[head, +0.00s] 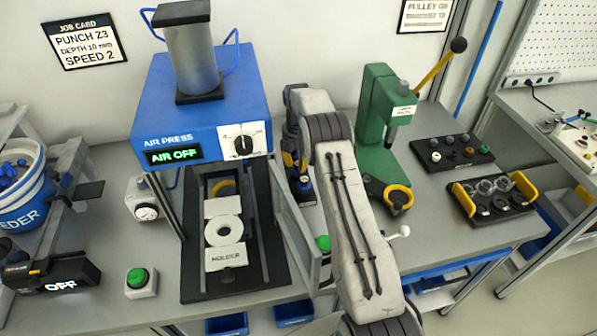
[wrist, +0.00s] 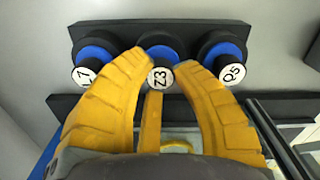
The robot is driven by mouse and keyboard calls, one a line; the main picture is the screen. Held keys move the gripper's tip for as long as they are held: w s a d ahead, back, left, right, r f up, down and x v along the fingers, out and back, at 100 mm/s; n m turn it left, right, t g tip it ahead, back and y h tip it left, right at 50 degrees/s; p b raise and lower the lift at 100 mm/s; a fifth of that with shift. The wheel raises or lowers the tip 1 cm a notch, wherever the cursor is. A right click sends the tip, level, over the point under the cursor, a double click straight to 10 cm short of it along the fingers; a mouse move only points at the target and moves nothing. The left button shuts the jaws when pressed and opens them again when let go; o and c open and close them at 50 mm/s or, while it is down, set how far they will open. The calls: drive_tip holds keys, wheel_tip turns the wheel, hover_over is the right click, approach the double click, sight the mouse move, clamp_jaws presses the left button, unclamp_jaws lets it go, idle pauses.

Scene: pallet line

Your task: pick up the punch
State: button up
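In the wrist view the punch labelled Z3 (wrist: 161,77) stands in the middle of a dark rack (wrist: 231,27), with a black top and a blue ring. My gripper (wrist: 164,58) has its yellow fingers apart, one on each side of the Z3 label. The fingertips overlap the sides of the punch in the picture; contact is not clear. A punch with a label like L7 (wrist: 95,52) is at its left and one labelled Q5 (wrist: 224,50) at its right. In the head view my arm reaches behind the press, and the rack and fingertips are not clearly visible.
The job card (head: 85,41) reads punch Z3, depth 10 mm, speed 2. The blue air press (head: 200,110) shows AIR OFF, with a holder (head: 226,258) below. A green hand press (head: 375,110) stands right of my arm. Trays of small parts (head: 452,150) lie further right.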

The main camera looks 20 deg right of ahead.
clamp_jaws()
drive_tip(key=shift+r, duration=0.6)
wheel_tip(320, 180, up, 9)
drive_tip(key=shift+r, duration=0.2)
